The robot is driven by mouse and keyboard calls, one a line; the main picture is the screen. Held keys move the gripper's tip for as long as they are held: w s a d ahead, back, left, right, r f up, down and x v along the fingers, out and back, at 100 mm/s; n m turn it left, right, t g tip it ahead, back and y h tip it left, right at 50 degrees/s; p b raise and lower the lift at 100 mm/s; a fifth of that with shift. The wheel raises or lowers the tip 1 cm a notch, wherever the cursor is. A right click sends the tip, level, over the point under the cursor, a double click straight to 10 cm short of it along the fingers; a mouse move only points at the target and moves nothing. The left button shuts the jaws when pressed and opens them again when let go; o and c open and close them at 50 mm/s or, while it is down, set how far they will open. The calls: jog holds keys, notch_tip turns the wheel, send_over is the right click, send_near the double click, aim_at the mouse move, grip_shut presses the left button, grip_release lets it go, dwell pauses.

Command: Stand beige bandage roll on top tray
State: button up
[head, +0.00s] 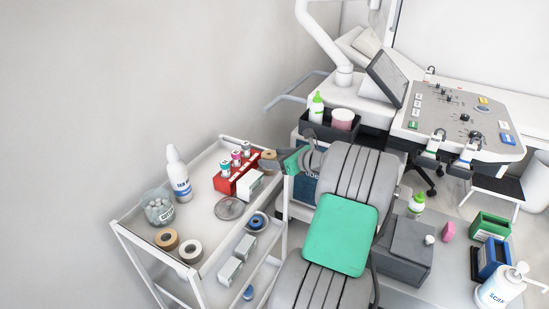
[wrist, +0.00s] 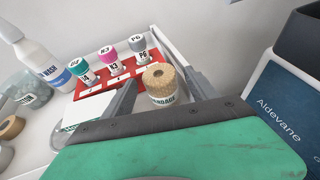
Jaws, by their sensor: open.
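The beige bandage roll (wrist: 160,82) stands upright at the right end of the top tray (head: 205,205), beside the red rack. In the head view the roll (head: 267,155) is partly hidden by my gripper (head: 277,161). In the wrist view my gripper (wrist: 163,92) is open, with one finger on each side of the roll. I cannot tell whether either finger touches it. The roll's lower part is hidden behind the gripper body.
The red rack (head: 228,181) holds capped vials close by, with a white box (head: 249,185) in front. A spray bottle (head: 179,175), a jar (head: 158,207) and two tape rolls (head: 190,251) stand farther left. A dark bin (head: 328,127) stands right of the tray.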

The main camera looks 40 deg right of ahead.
jog(key=shift+s+r, duration=0.2)
jog(key=p+v, duration=0.1)
jog(key=v, duration=1)
jog(key=shift+s, duration=0.25)
